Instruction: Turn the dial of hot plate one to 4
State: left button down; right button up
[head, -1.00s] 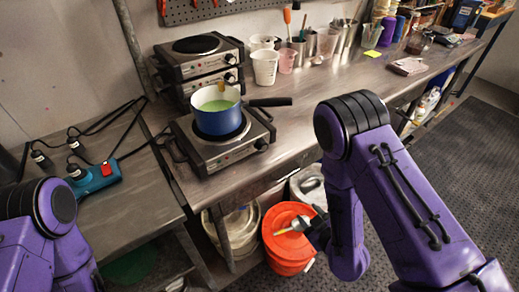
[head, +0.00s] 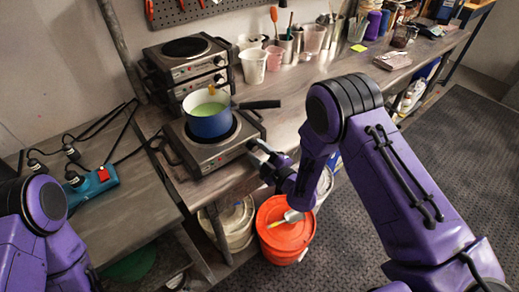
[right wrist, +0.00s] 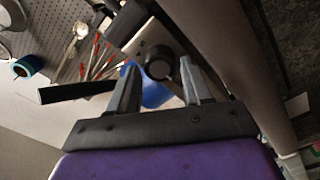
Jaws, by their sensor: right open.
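A steel hot plate (head: 205,152) sits at the bench's front edge with a blue pot (head: 211,124) of green liquid on it. No label tells which plate is number one. My right gripper (head: 259,158) is open and empty at this plate's front right corner, where its dial is hidden in the head view. In the right wrist view a round black dial (right wrist: 158,63) shows between the open fingers (right wrist: 159,78), apart from both; its setting cannot be read. My left gripper is out of view.
The black pot handle (head: 259,104) sticks out to the right above my right gripper. Two stacked hot plates (head: 186,62) stand behind. An orange-lidded bucket (head: 284,232) is below. A teal power strip (head: 92,184) with cables lies left.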

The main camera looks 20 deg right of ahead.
jog(key=c, duration=0.8)
jog(key=shift+o, duration=0.2)
